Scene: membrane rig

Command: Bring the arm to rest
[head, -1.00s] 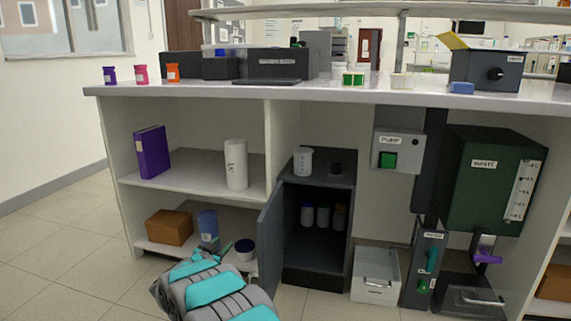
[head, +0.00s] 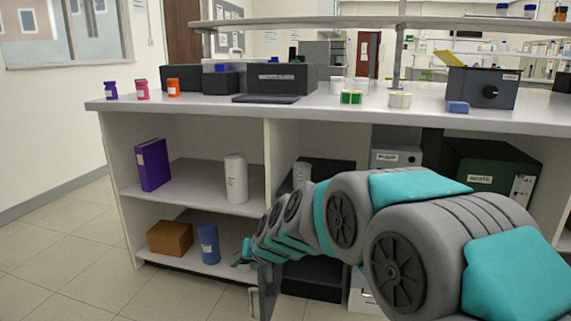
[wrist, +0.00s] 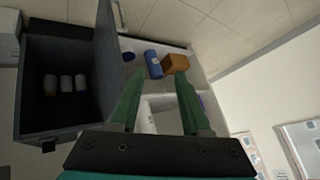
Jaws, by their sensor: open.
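My arm crosses the lower right of the head view, its far end low near the open cabinet door. My gripper (head: 243,259) shows there as a small teal shape beside the door (head: 268,288). In the wrist view my gripper (wrist: 160,75) has its two green fingers wide apart with nothing held between them. Past the fingertips are a blue cylinder (wrist: 153,62) and a brown box (wrist: 175,63) on the lower shelf. I cannot tell how far the fingers are from the door.
The dark cabinet (wrist: 63,100) stands open with several bottles inside. A white roll (head: 236,178) and purple binder (head: 153,164) stand on the upper shelf. Floor at left is clear.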

